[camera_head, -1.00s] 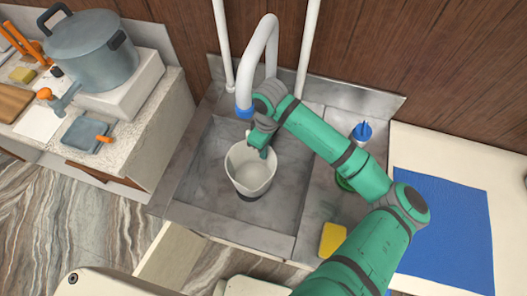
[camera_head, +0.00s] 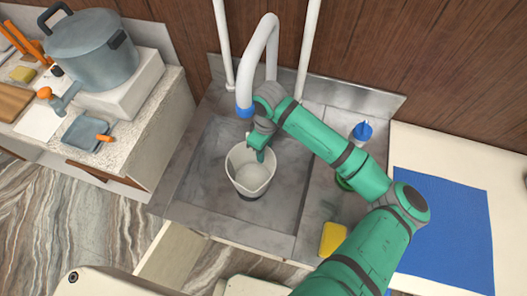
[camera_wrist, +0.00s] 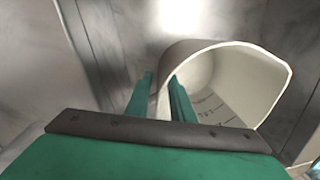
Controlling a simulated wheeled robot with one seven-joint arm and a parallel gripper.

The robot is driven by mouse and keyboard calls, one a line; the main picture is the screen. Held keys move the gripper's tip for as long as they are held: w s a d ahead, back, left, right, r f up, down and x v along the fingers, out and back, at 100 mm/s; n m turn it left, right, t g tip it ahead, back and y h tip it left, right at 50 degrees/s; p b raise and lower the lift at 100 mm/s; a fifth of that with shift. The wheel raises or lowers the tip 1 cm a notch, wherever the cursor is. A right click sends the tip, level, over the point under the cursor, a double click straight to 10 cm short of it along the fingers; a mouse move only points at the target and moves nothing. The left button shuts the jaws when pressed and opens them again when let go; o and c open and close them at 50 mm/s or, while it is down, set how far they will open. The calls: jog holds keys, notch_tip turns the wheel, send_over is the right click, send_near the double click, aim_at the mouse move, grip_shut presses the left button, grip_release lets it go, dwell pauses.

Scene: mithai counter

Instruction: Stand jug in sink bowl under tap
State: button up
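The white jug (camera_head: 249,175) is upright in the sink bowl (camera_head: 205,185), with its open mouth facing up. My gripper (camera_head: 262,152) is at the jug's back rim. In the wrist view my gripper's fingers (camera_wrist: 163,98) are on either side of the wall of the jug (camera_wrist: 222,85), one inside and one outside, and look shut on it. Marks show on the jug's inner wall. The tap (camera_head: 262,55) is a white curved pipe with a blue tip, above and behind the jug. Whether the jug's base touches the bowl floor is hard to tell.
A yellow sponge (camera_head: 333,239) and a blue-topped bottle (camera_head: 361,133) are on the right ledge. A blue mat (camera_head: 440,225) lies on the right counter. A large pot (camera_head: 90,52) stands on the left counter. The left and front of the bowl are clear.

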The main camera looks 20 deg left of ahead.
notch_tip(320, 180, up, 8)
jog(key=shift+w+d+f, duration=0.15)
jog(key=shift+w+f, duration=0.1)
jog(key=shift+w, duration=0.05)
dwell(0.5)
